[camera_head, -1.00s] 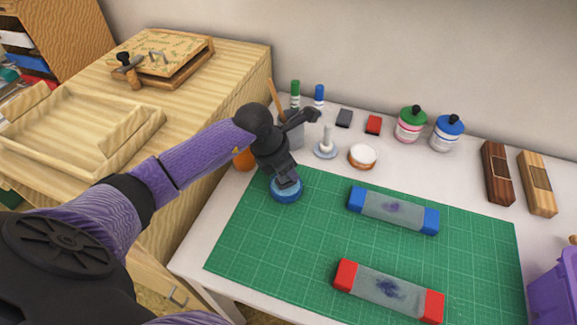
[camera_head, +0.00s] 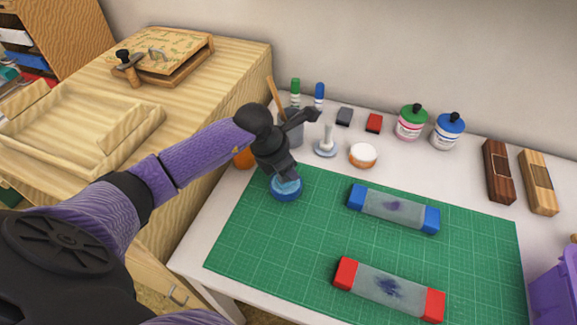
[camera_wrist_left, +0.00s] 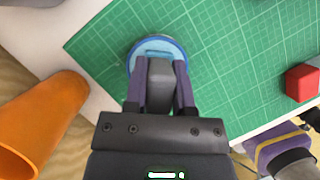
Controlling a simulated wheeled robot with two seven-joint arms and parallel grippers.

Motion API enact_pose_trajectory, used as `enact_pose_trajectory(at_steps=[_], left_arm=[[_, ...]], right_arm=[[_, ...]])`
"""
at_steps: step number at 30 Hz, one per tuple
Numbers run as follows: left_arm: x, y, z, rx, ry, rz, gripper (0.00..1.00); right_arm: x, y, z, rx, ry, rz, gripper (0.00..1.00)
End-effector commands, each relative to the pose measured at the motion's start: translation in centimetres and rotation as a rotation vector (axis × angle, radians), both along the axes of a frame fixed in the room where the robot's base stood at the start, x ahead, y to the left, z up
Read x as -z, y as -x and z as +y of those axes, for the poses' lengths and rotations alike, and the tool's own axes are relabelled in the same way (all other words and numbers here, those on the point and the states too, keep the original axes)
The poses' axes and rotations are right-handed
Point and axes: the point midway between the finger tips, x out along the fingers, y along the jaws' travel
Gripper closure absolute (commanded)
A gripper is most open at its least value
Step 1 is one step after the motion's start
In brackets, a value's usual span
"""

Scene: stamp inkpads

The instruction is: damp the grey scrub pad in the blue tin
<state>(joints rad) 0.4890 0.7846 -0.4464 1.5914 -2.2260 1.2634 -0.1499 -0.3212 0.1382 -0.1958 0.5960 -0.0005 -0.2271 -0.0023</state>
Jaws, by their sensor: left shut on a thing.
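The blue tin (camera_head: 285,194) stands open on the left part of the green mat. Its blue inside and rim also show in the left wrist view (camera_wrist_left: 150,45). My left gripper (camera_head: 286,176) points down right over the tin; in its wrist view the two purple fingers (camera_wrist_left: 160,85) are shut on a grey block, which I take for the grey scrub pad (camera_wrist_left: 160,75). The pad's lower end is over the tin; I cannot tell whether it touches the inside. My right gripper is not in view.
An orange cup (camera_head: 244,159) stands left of the tin. A holder (camera_head: 291,130), a white-handled stamp (camera_head: 326,145) and a round white-topped tin (camera_head: 363,155) stand behind. A blue-ended pad (camera_head: 393,209) and a red-ended pad (camera_head: 388,289) lie on the green mat (camera_head: 300,240).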

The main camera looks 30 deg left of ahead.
Motion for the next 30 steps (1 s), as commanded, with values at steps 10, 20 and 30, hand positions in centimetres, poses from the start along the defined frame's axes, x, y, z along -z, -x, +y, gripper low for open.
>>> enact_pose_trajectory(at_steps=[10,20,30], left_arm=[[0.1,0.1,0.0,0.001,0.000,0.004,1.00],[-3.2,0.0,0.0,0.001,0.000,0.000,1.00],[-7.0,0.0,0.0,0.001,-0.001,0.001,1.00]], right_arm=[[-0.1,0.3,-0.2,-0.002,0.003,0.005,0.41],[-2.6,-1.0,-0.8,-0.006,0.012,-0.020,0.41],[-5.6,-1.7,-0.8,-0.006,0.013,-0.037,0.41]])
